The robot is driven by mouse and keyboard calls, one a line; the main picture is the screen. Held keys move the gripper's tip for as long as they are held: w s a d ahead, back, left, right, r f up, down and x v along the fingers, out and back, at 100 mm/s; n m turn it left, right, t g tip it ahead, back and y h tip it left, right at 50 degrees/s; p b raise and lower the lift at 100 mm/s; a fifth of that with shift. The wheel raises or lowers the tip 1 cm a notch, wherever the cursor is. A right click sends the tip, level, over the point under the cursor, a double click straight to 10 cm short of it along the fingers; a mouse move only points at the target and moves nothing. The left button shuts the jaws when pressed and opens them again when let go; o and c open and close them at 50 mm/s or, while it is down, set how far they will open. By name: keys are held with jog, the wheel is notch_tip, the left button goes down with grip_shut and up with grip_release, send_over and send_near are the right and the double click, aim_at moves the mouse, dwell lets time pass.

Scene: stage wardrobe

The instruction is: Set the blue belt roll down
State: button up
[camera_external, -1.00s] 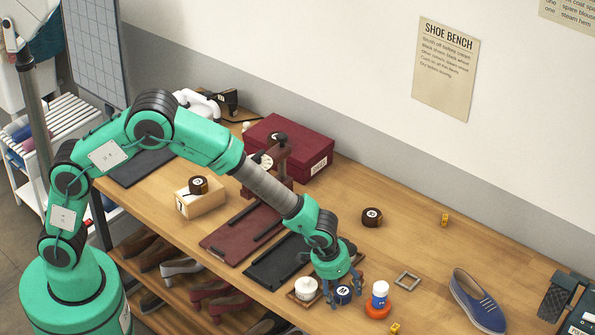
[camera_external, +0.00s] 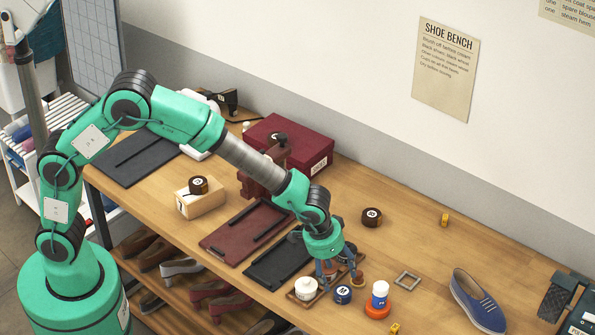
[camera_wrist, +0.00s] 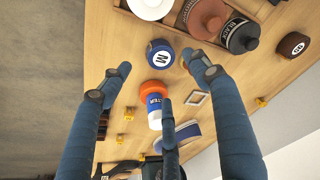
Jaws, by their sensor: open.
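The blue belt roll (camera_external: 342,294), with a white label marked M, sits on the wooden bench just right of a small wooden tray. It also shows in the wrist view (camera_wrist: 160,55), flat on the bench with its label up. My gripper (camera_external: 337,278) is open and empty, over the tray and close to the roll. In the wrist view my gripper (camera_wrist: 157,78) has its fingers spread apart, and nothing is between them. Clear bench shows around the roll's left side there.
The wooden tray (camera_external: 297,297) holds a white-lidded jar (camera_external: 305,287) and other jars. An orange-based bottle (camera_external: 379,298) stands right of the roll. A black mat (camera_external: 275,265), a brown roll (camera_external: 371,217) and a blue shoe (camera_external: 477,302) lie around. Bench behind the square frame (camera_external: 407,281) is free.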

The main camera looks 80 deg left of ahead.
jog(key=shift+v, duration=1.5)
jog(key=shift+r, duration=0.1)
jog(key=s+a+r+m+t, duration=0.1)
jog(key=s+a+r, duration=0.1)
jog(key=s+r, duration=0.85)
jog(key=s+a+r+m, duration=0.1)
jog(key=s+a+r, duration=0.2)
jog(key=s+r, duration=0.75)
jog(key=s+r+t, duration=0.1)
jog(key=s, duration=1.1)
jog(key=s+a+r+m+h, duration=0.1)
jog(key=s+r, duration=0.1)
jog(key=s, duration=1.1)
jog(key=shift+a+m+t, duration=0.3)
jog(key=shift+a+t, duration=0.05)
jog(key=shift+t, duration=0.05)
jog(key=shift+s+r, duration=0.1)
jog(key=shift+r, duration=0.05)
